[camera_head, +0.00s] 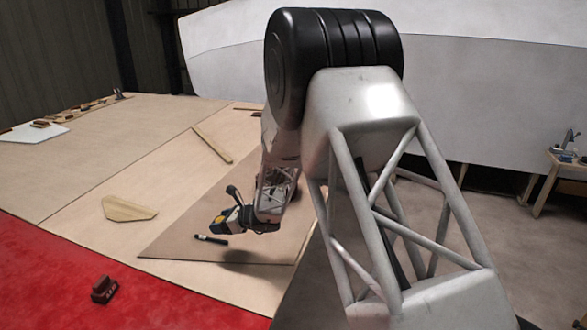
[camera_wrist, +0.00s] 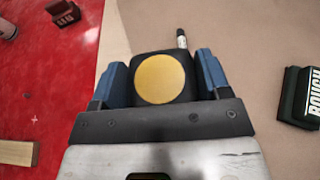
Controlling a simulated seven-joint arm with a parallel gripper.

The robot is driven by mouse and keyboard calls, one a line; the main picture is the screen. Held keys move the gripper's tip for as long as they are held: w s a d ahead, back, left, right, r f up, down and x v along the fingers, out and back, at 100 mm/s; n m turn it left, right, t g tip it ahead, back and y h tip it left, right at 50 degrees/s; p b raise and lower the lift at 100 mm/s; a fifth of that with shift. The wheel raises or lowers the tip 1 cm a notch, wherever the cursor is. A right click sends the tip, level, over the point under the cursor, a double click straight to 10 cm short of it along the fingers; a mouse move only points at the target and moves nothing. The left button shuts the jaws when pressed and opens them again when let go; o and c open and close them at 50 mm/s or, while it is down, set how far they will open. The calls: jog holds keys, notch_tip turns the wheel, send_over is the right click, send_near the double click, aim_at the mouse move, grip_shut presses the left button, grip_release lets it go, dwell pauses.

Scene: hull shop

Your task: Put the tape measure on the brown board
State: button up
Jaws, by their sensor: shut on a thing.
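The tape measure, black with a round yellow face (camera_wrist: 160,79), is between the two blue fingers of my gripper (camera_wrist: 160,82) in the wrist view. My gripper (camera_head: 229,221) is shut on it. In the head view only a small yellow and dark part of the tape measure (camera_head: 219,217) shows at the gripper's end. The brown board (camera_head: 190,250) lies flat on the paler wood surface, and it also fills the upper right of the wrist view (camera_wrist: 250,45). The gripper and tape measure appear above the board, with a dark shadow on it.
A black block lettered "ROUGH" (camera_wrist: 300,97) is to the right. A reddish-brown block (camera_head: 104,289) is on the red floor, and a pale wood piece (camera_head: 128,208) lies left.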

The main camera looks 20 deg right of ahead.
jog(key=s+d, duration=0.4)
jog(key=d, duration=0.8)
jog(key=s+d, duration=0.3)
jog(key=d, duration=1)
jog(key=shift+m, duration=0.3)
jog(key=f, duration=0.5)
jog(key=shift+s+d, duration=0.15)
jog(key=shift+s, duration=0.2)
jog(key=shift+f, duration=0.35)
jog(key=shift+w, duration=0.1)
jog(key=shift+w, duration=0.2)
jog(key=w+d, duration=0.1)
jog(key=w, duration=0.4)
jog(key=w+d+f, duration=0.1)
jog(key=w+d, duration=0.1)
jog(key=w, duration=0.3)
jog(key=w+d, duration=0.1)
jog(key=w, duration=0.3)
jog(key=shift+w+d+f, duration=0.25)
jog(key=shift+w+d, duration=0.05)
jog(key=shift+w, duration=0.1)
jog(key=shift+f, duration=0.1)
